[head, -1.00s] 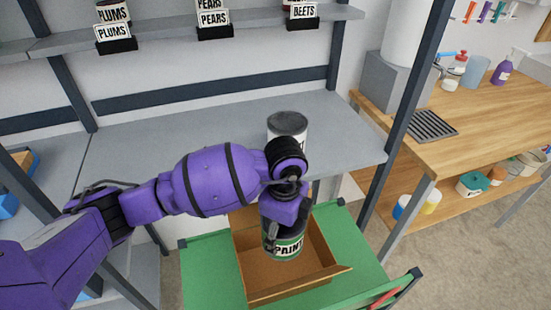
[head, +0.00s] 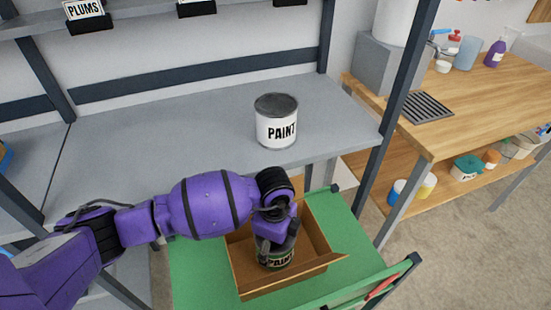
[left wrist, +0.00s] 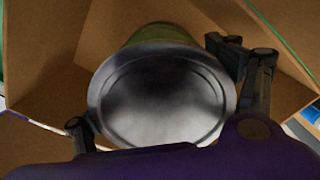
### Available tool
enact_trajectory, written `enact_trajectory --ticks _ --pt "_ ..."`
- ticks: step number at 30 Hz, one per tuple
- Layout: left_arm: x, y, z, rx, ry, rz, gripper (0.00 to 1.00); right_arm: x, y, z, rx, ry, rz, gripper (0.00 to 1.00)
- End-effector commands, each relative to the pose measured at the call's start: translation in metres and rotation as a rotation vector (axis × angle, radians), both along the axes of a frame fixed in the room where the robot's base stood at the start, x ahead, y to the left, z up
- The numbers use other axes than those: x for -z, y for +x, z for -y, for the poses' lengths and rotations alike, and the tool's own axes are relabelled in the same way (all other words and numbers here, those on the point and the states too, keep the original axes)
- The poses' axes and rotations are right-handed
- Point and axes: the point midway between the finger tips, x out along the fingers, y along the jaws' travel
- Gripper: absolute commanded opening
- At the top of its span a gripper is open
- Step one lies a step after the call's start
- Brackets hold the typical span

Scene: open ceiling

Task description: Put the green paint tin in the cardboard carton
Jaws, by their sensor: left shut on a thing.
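The green paint tin (head: 277,260) is inside the open cardboard carton (head: 315,230), upright, with its label partly hidden by my arm. My left gripper (head: 276,244) is shut on the tin from above. In the left wrist view the tin's grey lid (left wrist: 162,98) fills the middle, with a green strip of its side above it. The gripper's fingers (left wrist: 165,100) are on either side of the tin, and carton walls (left wrist: 50,45) surround it. I cannot tell whether the tin touches the carton's floor. My right gripper is not in view.
The carton stands on a green surface (head: 200,270) with a railed right end. A white paint tin (head: 276,122) stands on the grey shelf (head: 160,150) behind. A dark shelf post (head: 392,120) rises to the right, before a wooden counter (head: 460,120).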

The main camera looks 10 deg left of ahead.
Motion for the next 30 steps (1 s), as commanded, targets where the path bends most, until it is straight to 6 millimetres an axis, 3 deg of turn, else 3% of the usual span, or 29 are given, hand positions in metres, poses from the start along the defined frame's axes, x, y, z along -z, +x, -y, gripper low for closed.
enact_trajectory --ticks 5,17,18,22,30 --pt "0.02 0.001 0.001 0.0 -0.001 0.002 0.2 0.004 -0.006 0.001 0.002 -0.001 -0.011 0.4" --pt "0.024 0.002 0.001 0.001 -0.002 0.004 0.2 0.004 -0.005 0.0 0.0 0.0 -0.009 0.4" --pt "0.026 0.001 0.0 0.001 0.0 0.0 0.85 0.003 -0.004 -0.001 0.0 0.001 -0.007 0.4" --pt "0.026 0.001 0.0 0.001 0.001 0.0 1.0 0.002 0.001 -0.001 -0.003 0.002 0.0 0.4" --pt "0.026 0.0 0.0 0.0 0.001 0.0 1.0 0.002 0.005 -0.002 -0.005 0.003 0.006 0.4"
